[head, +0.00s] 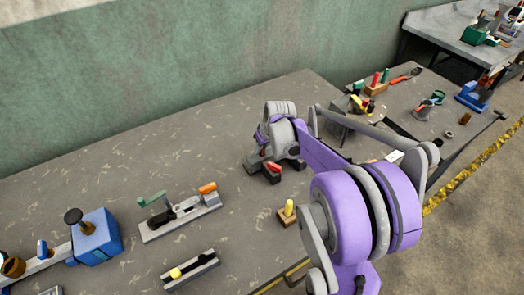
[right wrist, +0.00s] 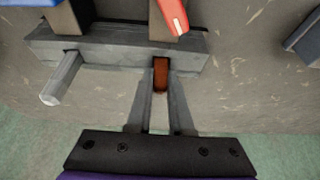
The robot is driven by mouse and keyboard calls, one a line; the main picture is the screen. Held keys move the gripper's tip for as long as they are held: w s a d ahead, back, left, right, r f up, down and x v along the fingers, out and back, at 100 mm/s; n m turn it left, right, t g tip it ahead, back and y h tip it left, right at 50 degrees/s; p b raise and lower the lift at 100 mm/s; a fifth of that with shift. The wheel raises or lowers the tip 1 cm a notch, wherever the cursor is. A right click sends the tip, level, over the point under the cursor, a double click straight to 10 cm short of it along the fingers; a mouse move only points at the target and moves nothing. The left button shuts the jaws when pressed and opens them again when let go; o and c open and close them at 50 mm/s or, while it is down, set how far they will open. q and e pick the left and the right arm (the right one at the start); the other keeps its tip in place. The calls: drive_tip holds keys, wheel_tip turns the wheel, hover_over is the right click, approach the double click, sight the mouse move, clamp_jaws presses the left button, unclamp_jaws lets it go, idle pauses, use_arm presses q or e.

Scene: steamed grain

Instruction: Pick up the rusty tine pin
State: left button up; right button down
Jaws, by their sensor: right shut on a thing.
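The rusty tine pin (right wrist: 161,76), a short red-brown piece, shows between the fingertips of my right gripper (right wrist: 161,92) in the right wrist view. The gripper is shut on it. The pin is at the edge of a grey bar-shaped holder (right wrist: 112,52); I cannot tell whether it is still seated there. A plain grey pin (right wrist: 61,80) sticks out of the same holder to the left. In the head view my right arm reaches over the bench, and the pin cannot be made out there. My left gripper is not in view.
A red-topped piece (right wrist: 173,14) is close beyond the pin. On the bench (head: 150,150) stand a blue block with a dark knob (head: 95,236), a grey fixture with green and orange handles (head: 182,218) and a yellow peg on a wooden block (head: 289,208). The bench's back left is clear.

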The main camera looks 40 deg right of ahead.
wheel_tip(320, 180, up, 11)
drive_tip(key=p, duration=0.4)
drive_tip(key=shift+w+f+p, duration=0.15)
drive_tip(key=shift+f+p, duration=0.05)
drive_tip(key=shift+p, duration=0.1)
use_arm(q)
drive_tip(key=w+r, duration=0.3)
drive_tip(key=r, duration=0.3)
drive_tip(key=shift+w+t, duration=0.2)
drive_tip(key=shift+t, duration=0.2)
use_arm(e)
wheel_tip(320, 180, up, 7)
drive_tip(key=shift+r, duration=0.2)
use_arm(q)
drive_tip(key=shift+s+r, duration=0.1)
